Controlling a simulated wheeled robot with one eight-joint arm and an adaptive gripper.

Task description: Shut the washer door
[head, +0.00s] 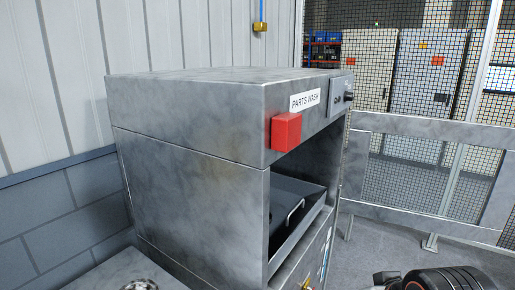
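The washer (190,150) is a large grey metal cabinet labelled "PARTS WASH" (305,100). It stands against the wall in the head view. Its front opening is uncovered. A dark tray (288,235) with a light handle shows inside. A thin upright edge shows at the right of the opening; I cannot tell whether it is the door or the frame. No door panel covers the opening. Dark rounded parts of my arm show at the bottom right edge. My gripper's fingers are not in view.
A red box (286,131) sticks out at the washer's upper front corner. A grey-framed mesh barrier (425,128) stands to the right, with cabinets (425,75) behind it. Grey floor (375,235) is clear between washer and barrier. A low grey surface (110,272) lies at bottom left.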

